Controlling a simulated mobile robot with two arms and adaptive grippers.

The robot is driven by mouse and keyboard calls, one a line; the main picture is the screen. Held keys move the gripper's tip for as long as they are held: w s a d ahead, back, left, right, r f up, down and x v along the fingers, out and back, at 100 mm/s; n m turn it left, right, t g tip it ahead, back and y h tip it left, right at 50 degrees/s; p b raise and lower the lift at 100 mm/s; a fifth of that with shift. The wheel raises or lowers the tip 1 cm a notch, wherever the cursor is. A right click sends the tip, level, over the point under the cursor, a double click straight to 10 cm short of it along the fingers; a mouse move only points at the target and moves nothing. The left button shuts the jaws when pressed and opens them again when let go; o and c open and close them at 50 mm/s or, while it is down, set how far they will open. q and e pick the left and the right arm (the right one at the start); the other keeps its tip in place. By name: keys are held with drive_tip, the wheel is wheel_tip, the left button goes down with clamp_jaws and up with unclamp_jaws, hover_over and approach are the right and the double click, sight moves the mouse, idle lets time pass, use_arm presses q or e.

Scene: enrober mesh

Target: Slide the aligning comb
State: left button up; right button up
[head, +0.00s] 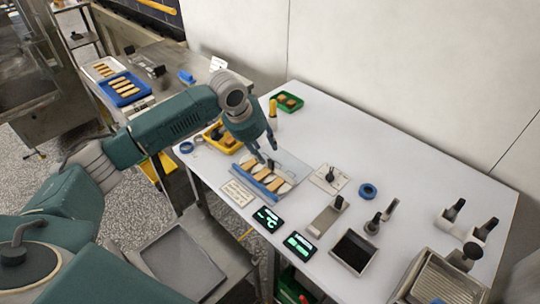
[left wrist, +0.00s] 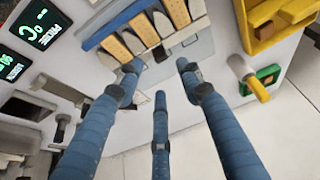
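A blue bar (head: 257,182) lies along the front of a pale plate on the table. Several beige bars (head: 262,173) lie side by side behind it, with pale rounded pieces between them. The blue bar (left wrist: 118,22) and the beige bars (left wrist: 119,49) also show in the left wrist view. I cannot tell which part is the aligning comb. A small dark knob (left wrist: 160,53) stands by the bars, seen between my fingers. My left gripper (head: 265,153) is just above the plate's back part. Its three fingers (left wrist: 160,80) are spread and empty. My right gripper is out of view.
A yellow tray (head: 211,136) and a green tray (head: 298,105) stand behind the plate, with a yellow-topped cylinder (head: 273,107) near. Two displays (head: 268,219) (head: 299,246) lie in front.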

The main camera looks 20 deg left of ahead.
sight(271, 160)
use_arm(q)
drive_tip(key=p+x, duration=0.1)
drive_tip(key=x, duration=0.4)
drive_tip(key=shift+w+f, duration=0.2)
drive_tip(key=shift+w, duration=0.05)
drive_tip(key=shift+x, duration=0.9)
drive_tip(key=shift+f, duration=0.1)
drive_tip(key=shift+w, duration=0.1)
clamp_jaws()
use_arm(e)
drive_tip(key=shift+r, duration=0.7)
